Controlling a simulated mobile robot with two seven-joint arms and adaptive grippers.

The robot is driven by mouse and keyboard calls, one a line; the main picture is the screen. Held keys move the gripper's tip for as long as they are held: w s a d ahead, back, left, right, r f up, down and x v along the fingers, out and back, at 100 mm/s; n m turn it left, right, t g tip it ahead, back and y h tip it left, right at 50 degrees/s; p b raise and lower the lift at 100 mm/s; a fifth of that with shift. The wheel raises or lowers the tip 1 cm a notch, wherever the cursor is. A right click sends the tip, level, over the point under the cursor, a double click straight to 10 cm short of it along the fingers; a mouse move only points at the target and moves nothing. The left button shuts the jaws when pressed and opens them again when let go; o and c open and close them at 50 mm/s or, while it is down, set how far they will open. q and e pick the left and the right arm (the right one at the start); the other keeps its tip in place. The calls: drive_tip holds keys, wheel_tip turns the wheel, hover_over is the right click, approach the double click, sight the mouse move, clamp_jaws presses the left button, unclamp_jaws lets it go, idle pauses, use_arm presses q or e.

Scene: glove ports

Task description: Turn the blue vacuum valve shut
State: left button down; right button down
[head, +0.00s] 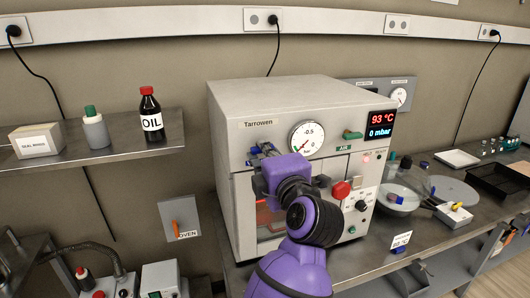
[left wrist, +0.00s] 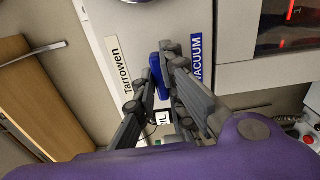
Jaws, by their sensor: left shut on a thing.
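The blue vacuum valve handle (left wrist: 158,72) sits on the front of the grey Tarrowen oven (head: 285,95), beside the VACUUM label (left wrist: 201,60) in the left wrist view. My left gripper (left wrist: 163,62) is shut on the handle, with a finger on each side of it. In the head view my left gripper (head: 262,151) is at the upper left of the oven front, and the valve is mostly hidden behind it and my purple wrist. My right gripper is not in view.
The dial gauge (head: 306,138), green AIR valve (head: 352,134) and red knob (head: 341,190) are close to my left wrist. The display (head: 381,125) reads 93 °C and 0 mbar. A shelf (head: 120,148) with bottles is at left; glassware crowds the bench at right.

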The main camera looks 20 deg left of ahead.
use_arm(q)
drive_tip(key=shift+m, duration=0.4)
drive_tip(key=c, duration=1.8)
unclamp_jaws()
drive_tip(key=v, duration=0.7)
drive_tip(key=shift+s+d, duration=0.2)
drive_tip(key=shift+s, duration=0.05)
